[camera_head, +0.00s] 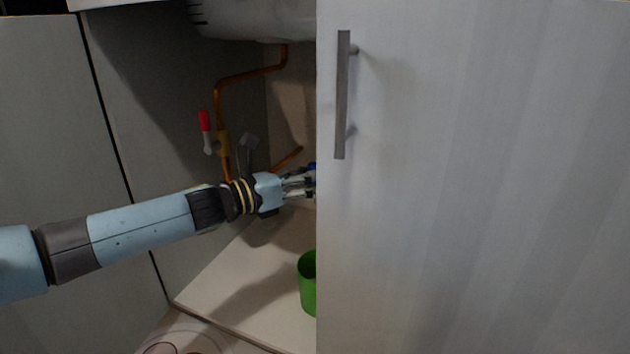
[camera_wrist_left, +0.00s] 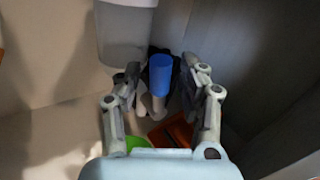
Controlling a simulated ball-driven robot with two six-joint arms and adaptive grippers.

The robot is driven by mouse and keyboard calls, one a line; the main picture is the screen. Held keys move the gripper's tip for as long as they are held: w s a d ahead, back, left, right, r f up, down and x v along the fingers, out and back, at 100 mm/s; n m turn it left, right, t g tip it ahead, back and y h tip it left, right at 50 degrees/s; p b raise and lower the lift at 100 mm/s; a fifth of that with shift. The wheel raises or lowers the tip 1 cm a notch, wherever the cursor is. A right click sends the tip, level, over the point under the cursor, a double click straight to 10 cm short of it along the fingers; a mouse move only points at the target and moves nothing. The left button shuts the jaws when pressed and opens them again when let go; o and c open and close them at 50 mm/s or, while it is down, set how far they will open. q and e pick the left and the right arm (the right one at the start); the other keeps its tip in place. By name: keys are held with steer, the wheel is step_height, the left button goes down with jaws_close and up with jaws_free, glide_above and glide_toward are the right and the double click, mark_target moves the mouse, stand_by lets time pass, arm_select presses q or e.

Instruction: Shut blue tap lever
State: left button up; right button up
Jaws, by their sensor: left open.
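The blue tap lever (camera_wrist_left: 160,75) shows in the left wrist view as a blue grip on a pale stem, between the fingers of my left gripper (camera_wrist_left: 161,88). The fingers are open, one on each side of it; I cannot tell whether either touches it. In the head view only a small bit of the blue lever (camera_head: 312,166) shows at the door's edge, just beyond my left gripper (camera_head: 302,182). The cabinet door hides the rest. My right gripper is not in view.
A white cabinet door (camera_head: 480,200) with a grey handle (camera_head: 342,95) covers the right of the head view. A red-handled tap (camera_head: 205,122) sits on a copper pipe (camera_head: 250,75). A green pot (camera_head: 308,283) stands on the cabinet floor below my gripper.

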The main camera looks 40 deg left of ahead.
arm_select(q)
steer(key=shift+w, duration=0.2)
steer(key=shift+c, duration=0.5)
jaws_close()
steer(key=shift+d, duration=0.1)
